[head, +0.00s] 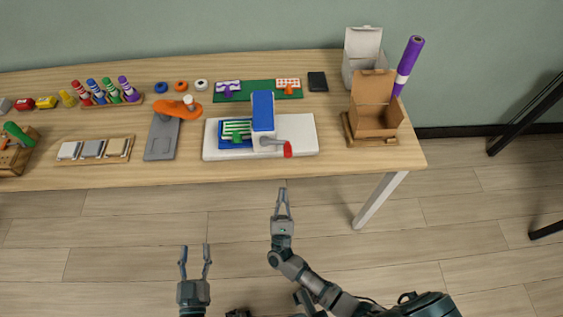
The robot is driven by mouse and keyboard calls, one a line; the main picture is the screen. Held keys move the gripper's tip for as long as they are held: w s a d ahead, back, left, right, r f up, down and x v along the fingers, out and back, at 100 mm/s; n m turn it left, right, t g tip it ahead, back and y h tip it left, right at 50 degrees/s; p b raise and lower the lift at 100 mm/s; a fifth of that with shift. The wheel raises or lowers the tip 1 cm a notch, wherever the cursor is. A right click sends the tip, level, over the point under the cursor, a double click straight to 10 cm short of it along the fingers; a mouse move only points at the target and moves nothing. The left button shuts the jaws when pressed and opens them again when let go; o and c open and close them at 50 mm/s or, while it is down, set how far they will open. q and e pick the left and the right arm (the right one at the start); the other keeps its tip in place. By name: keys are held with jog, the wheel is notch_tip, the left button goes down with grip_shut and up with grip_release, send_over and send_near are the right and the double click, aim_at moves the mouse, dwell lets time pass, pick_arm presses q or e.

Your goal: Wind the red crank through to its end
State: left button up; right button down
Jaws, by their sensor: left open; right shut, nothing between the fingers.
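The red crank knob (288,149) sits at the end of a grey crank arm on the right side of a blue and white machine (263,110). The machine stands on a white base plate (305,130) near the table's front edge, with a blue tray (228,143) holding a green and white striped piece at its left. My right gripper (282,194) is shut and empty, in front of the table and below the crank, apart from it. My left gripper (196,252) is open and empty, further from the table and to the left.
The wooden table (340,170) carries a grey press with an orange handle (175,108) left of the machine. An open cardboard box (376,120) and a purple roll (408,65) stand to the right. A green mat (258,91) lies behind. The floor before the table is clear.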

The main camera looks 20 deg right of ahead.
jog(key=shift+m, duration=0.4)
jog(key=p+x, duration=0.1)
jog(key=x, duration=0.8)
jog(key=shift+d, duration=0.2)
jog(key=shift+w+d+r, duration=0.1)
jog(key=shift+w+r, duration=0.2)
jog(key=shift+r, duration=0.05)
pick_arm(q)
jog(key=f+g, duration=0.1)
jog(key=s+f+g, duration=0.1)
jog(key=f, duration=0.1)
jog(key=shift+a+y, duration=0.15)
jog(key=shift+y, duration=0.25)
pick_arm(e)
jog(key=shift+d, duration=0.15)
pick_arm(q)
jog(key=shift+g+p, duration=0.3)
pick_arm(e)
jog(key=shift+r, duration=0.1)
